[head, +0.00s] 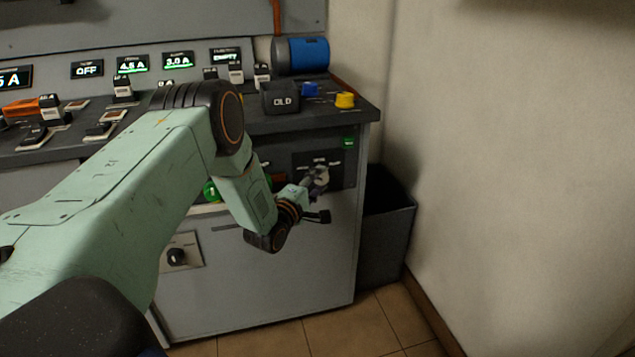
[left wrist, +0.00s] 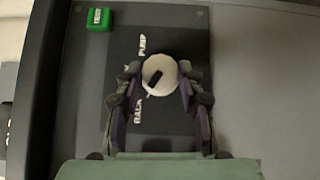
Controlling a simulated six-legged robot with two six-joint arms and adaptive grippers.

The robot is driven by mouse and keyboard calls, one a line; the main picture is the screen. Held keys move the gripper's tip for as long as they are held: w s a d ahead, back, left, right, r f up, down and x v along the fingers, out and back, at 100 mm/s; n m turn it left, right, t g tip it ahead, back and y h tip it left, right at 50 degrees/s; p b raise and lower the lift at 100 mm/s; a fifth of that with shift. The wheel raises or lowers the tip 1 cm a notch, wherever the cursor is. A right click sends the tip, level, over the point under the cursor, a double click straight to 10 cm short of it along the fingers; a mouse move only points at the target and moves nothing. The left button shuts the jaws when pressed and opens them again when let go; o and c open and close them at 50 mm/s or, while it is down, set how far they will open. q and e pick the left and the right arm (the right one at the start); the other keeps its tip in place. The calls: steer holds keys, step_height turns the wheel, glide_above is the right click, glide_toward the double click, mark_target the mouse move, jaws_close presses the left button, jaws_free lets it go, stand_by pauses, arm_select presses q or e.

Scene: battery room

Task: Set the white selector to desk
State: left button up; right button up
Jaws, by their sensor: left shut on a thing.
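The white selector (left wrist: 160,70) is a round pale knob with a short black mark, on a dark panel (left wrist: 170,30). The mark lies slanted in the left wrist view; I cannot tell which label it points to. A label reading PUMP and a second, partly hidden one show beside the knob; I cannot read DESK. My left gripper (left wrist: 160,77) is shut on the selector, one finger on each side. In the head view the selector (head: 320,176) is small and partly covered by my left gripper (head: 316,190). My right gripper is not in view.
A green button (left wrist: 100,19) sits at the panel's corner. A black bin (head: 385,235) stands right of the cabinet. Another dark knob (head: 177,257) is lower left.

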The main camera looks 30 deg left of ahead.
arm_select(q)
steer(key=shift+r+p, duration=0.2)
steer(key=shift+p, duration=0.45)
steer(key=m+g+y+p, duration=0.1)
steer(key=m+g+p, duration=0.1)
steer(key=p, duration=0.2)
steer(key=m+g+p, duration=0.2)
steer(key=g+p, duration=0.1)
steer(key=r+m+g+y+p, duration=0.1)
steer(key=m+g+p, duration=0.1)
steer(key=g+p, duration=0.1)
steer(key=shift+w+d+y+p, duration=0.15)
steer(key=shift+w+y+p, duration=0.15)
steer(key=shift+p, duration=0.5)
steer(key=shift+m, duration=0.3)
steer(key=o, duration=1.2)
steer(key=shift+c, duration=0.2)
